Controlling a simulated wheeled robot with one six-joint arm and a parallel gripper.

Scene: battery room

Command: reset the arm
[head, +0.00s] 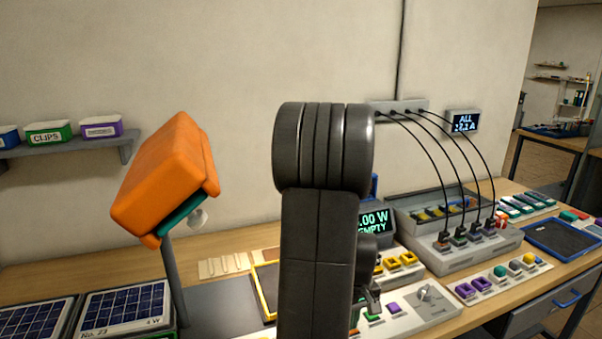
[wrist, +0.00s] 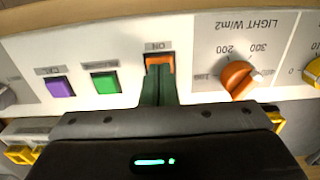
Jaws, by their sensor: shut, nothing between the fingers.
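My arm (head: 320,230) rises dark grey through the middle of the head view and hides part of the bench. In the wrist view my gripper (wrist: 159,82) is shut and empty. Its dark green fingertips reach to an orange switch (wrist: 160,62) under an "ON" label on a pale control panel (wrist: 120,35). The tips overlap the switch's lower part; I cannot tell whether they touch it.
Beside the switch are green (wrist: 105,82) and purple (wrist: 60,86) buttons and an orange light knob (wrist: 238,78). An orange lamp (head: 165,180) stands left of my arm. A cabled charger (head: 460,255) stands to the right. Solar panels (head: 125,310) lie at front left.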

